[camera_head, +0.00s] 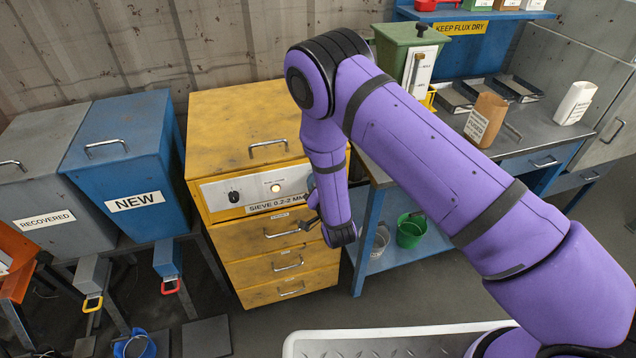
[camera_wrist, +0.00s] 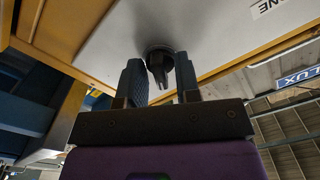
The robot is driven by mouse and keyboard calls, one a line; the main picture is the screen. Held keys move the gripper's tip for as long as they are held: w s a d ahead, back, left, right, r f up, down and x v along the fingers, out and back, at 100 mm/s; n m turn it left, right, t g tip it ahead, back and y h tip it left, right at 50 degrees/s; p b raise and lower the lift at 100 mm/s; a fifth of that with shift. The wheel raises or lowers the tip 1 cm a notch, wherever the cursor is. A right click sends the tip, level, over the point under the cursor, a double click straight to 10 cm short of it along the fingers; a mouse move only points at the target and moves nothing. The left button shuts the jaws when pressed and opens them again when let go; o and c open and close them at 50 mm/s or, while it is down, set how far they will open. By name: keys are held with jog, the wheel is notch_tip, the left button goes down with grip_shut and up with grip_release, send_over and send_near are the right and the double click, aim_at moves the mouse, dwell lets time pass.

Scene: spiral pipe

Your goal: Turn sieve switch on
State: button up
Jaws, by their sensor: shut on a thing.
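The yellow sieve cabinet (camera_head: 262,120) stands in the middle of the head view, labelled "SIEVE 0.2-2 MM". Its pale front panel (camera_head: 256,187) carries a black rotary knob (camera_head: 234,197) at left and a pale, bright round lamp (camera_head: 276,188). My gripper (camera_head: 312,203) is at the panel's right end, apart from that left knob. In the wrist view my gripper (camera_wrist: 160,68) has its two fingers on either side of a dark switch knob (camera_wrist: 159,61) on a pale panel, and is shut on it. My arm hides this knob in the head view.
Drawers (camera_head: 287,265) with bar handles sit below the panel. A blue bin (camera_head: 125,150) marked "NEW" and a grey bin (camera_head: 40,185) stand left. A workbench (camera_head: 540,135) with a green hopper (camera_head: 405,50) stands right. A green bucket (camera_head: 410,232) sits beneath the bench.

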jog(key=o, duration=0.6)
jog(key=shift+c, duration=0.2)
jog(key=shift+s, duration=0.1)
jog(key=v, duration=1)
jog(key=shift+s, duration=0.3)
jog(key=shift+d, duration=0.1)
